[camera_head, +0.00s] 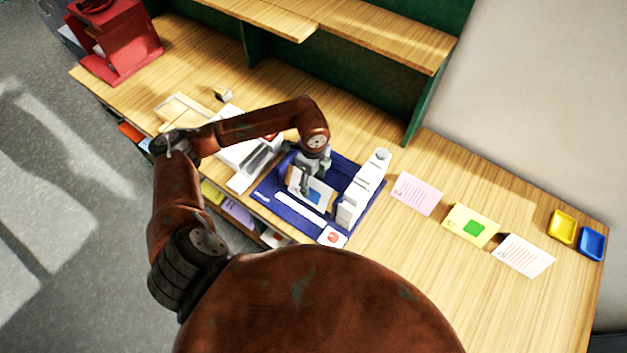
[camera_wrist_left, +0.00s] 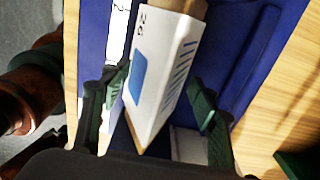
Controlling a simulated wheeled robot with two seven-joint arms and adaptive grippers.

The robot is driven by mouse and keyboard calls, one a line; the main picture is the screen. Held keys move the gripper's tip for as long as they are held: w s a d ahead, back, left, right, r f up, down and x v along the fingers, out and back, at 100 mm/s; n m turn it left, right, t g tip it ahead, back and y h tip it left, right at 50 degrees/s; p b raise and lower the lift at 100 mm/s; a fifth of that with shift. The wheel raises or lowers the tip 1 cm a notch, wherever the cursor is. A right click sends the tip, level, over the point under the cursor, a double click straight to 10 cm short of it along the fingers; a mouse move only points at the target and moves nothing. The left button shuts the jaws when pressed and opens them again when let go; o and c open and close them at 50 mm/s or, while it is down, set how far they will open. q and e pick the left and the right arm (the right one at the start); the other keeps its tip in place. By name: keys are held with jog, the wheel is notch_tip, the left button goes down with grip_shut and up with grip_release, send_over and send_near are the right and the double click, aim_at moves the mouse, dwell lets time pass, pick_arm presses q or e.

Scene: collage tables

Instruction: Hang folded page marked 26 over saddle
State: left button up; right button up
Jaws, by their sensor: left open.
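The folded page marked 26 (camera_wrist_left: 158,68) is white with a blue patch and printed lines, and its fold ridge faces the camera in the left wrist view. A tan wooden piece (camera_wrist_left: 184,5), apparently the saddle, shows past the page's ends, and the page appears draped over it. My left gripper (camera_wrist_left: 152,112) is open, with one finger on each side of the page; I cannot tell if they touch it. In the head view the page (camera_head: 319,192) is partly hidden by my left gripper (camera_head: 308,182). My right gripper is not in view.
A blue mat (camera_head: 270,190) lies under the page. A white stepped holder (camera_head: 352,203) stands close on the right. Cards, a yellow dish (camera_head: 562,228) and a blue dish (camera_head: 591,243) lie farther right. A green-backed shelf (camera_head: 350,85) rises behind. A red case (camera_head: 115,45) is far left.

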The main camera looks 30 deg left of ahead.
pick_arm(q)
jog(key=shift+r, duration=0.2)
notch_tip(320, 180, up, 12)
jog(key=shift+f, duration=0.2)
dwell(0.3)
dwell(0.5)
